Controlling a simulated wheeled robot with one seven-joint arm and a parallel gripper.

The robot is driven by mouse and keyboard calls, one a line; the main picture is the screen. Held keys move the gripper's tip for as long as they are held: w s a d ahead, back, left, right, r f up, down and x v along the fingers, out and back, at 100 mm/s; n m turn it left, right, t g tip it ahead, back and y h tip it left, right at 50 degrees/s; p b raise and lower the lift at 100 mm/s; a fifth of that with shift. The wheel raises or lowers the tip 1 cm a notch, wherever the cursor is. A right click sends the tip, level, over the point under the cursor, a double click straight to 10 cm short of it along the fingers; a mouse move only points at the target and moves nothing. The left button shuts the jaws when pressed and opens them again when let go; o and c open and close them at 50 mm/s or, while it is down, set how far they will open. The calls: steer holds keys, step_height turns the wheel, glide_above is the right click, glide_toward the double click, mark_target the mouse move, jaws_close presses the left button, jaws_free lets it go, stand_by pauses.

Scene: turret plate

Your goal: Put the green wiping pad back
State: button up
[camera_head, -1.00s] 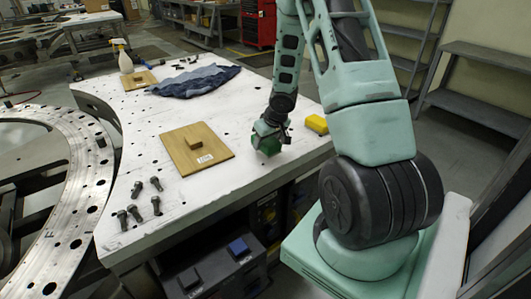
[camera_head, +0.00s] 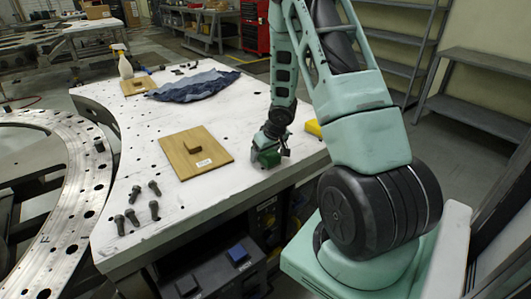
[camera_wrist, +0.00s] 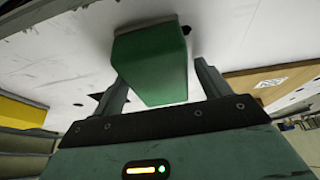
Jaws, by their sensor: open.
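The green wiping pad (camera_wrist: 152,65) fills the middle of the wrist view, between the fingers of my gripper (camera_wrist: 160,85). Gaps show between the pad and both fingers, so they are open around it. The pad appears to rest at the white tabletop (camera_head: 243,187), though its contact with the table is hard to see. In the head view, my gripper (camera_head: 270,151) is low over the right part of the table, and the green pad (camera_head: 267,159) shows at its end.
A wooden board (camera_head: 190,170) with a small block and label lies to the left. A yellow block (camera_head: 313,128) is close on the right. Several bolts (camera_head: 133,217) stand at front left. A blue cloth (camera_head: 195,86), second board (camera_head: 140,85) and spray bottle (camera_head: 124,64) are farther back.

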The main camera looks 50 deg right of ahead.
steer(key=p+v, duration=0.5)
steer(key=v, duration=0.7)
steer(key=a+r+n+g, duration=0.1)
steer(key=a+r+n, duration=0.25)
steer(key=a, duration=0.95)
steer(key=a+r+n, duration=0.2)
steer(key=a+r, duration=0.3)
steer(key=a, duration=0.7)
steer(key=s+a+r+n+g, duration=0.1)
steer(key=s+a+r+n, duration=0.1)
steer(key=s+a, duration=0.7)
steer(key=s+a+r+n+g+y, duration=0.1)
steer(key=s+a+r+n+g, duration=0.1)
steer(key=s+a, duration=0.7)
steer(key=shift+s+n+y, duration=0.3)
steer(key=shift+s+n, duration=0.05)
steer(key=shift+n, duration=0.2)
steer(key=shift+a+r, duration=0.1)
steer(key=shift+a, duration=0.05)
step_height(320, 180, down, 8)
steer(key=b, duration=0.8)
